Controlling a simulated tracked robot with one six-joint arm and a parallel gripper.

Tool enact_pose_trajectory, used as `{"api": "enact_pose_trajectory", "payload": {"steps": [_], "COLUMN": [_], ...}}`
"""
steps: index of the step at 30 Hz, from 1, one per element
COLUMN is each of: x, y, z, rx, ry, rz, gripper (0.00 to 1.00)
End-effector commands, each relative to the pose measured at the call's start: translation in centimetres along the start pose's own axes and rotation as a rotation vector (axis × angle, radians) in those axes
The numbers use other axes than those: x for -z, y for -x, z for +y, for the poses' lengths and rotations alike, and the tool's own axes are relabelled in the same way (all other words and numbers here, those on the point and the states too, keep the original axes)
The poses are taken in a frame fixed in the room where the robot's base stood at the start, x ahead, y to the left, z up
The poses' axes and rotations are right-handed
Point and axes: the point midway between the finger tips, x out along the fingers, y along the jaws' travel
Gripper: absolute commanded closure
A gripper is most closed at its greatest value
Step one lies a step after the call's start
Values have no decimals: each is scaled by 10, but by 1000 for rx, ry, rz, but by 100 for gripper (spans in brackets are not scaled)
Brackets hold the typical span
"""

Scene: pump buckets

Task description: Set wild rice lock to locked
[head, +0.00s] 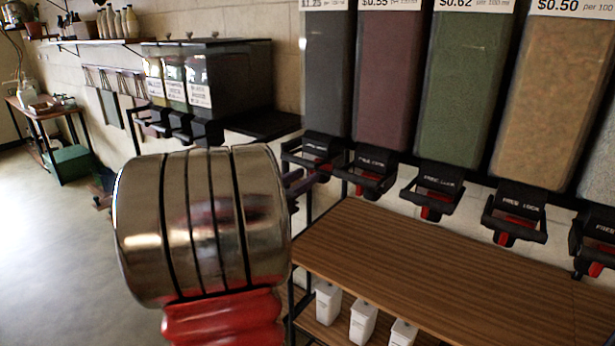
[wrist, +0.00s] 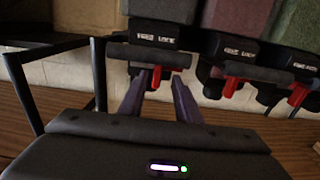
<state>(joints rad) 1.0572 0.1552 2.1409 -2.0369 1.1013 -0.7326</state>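The leftmost large bin (head: 328,75) holds dark grey grain; its name label is cut off, so I cannot read whether it is wild rice. Its black dispenser (head: 318,150) has a handle bar and FREE LOCK lettering. In the wrist view this dispenser (wrist: 165,36) is straight ahead, with a red lock tab (wrist: 156,77) hanging under it. My gripper (wrist: 158,82) is open, its two purple fingers on either side of the red tab, with gaps visible. In the head view my gripper (head: 298,182) is mostly hidden behind my metal arm link.
More bins with red, green and tan contents stand to the right, each with a dispenser and red tab (head: 432,213). A wooden shelf (head: 420,255) lies below, with white containers (head: 362,322) under it. Smaller dispensers (head: 180,120) stand left. Open floor is at far left.

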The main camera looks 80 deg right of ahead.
Motion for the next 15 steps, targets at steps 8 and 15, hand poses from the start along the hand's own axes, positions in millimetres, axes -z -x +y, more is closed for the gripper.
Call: {"api": "enact_pose_trajectory", "payload": {"steps": [8,15], "x": [0,0], "y": [48,84], "z": [1,0], "rx": [-3,-3], "ry": [-2,0], "rz": [-1,0], "gripper": [70,70]}}
